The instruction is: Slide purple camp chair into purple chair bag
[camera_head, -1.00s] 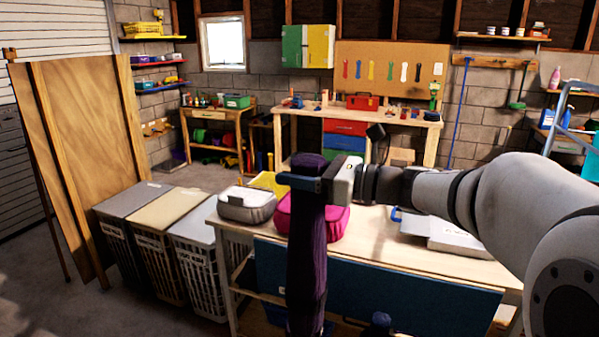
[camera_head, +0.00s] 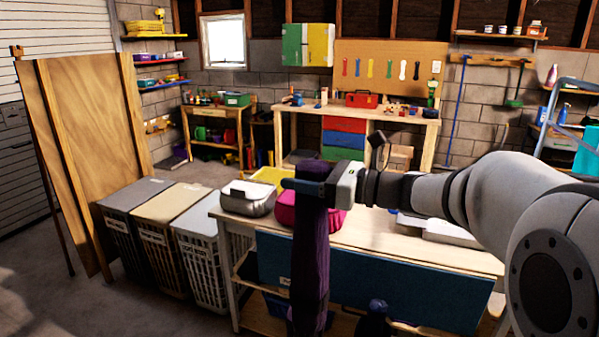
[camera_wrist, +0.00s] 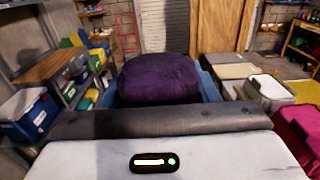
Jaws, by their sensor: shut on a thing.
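The purple camp chair (camera_head: 311,262) is a long, dark, folded bundle hanging upright in front of the table. My gripper (camera_head: 304,186) is shut around its upper part, and its lower end runs towards the bottom of the picture. In the wrist view the rounded purple top of the chair (camera_wrist: 158,78) fills the space beyond the gripper's palm. I cannot surely make out the purple chair bag. A dark bluish-purple shape (camera_head: 374,318) low by the table's shelf may be it, but it is too dim to tell.
A table (camera_head: 440,252) with a blue front panel (camera_head: 400,293) stands behind the chair. It carries a grey case (camera_head: 247,198) and a magenta bag (camera_head: 289,212). Lidded hampers (camera_head: 150,245) stand at left. Open floor lies at the lower left.

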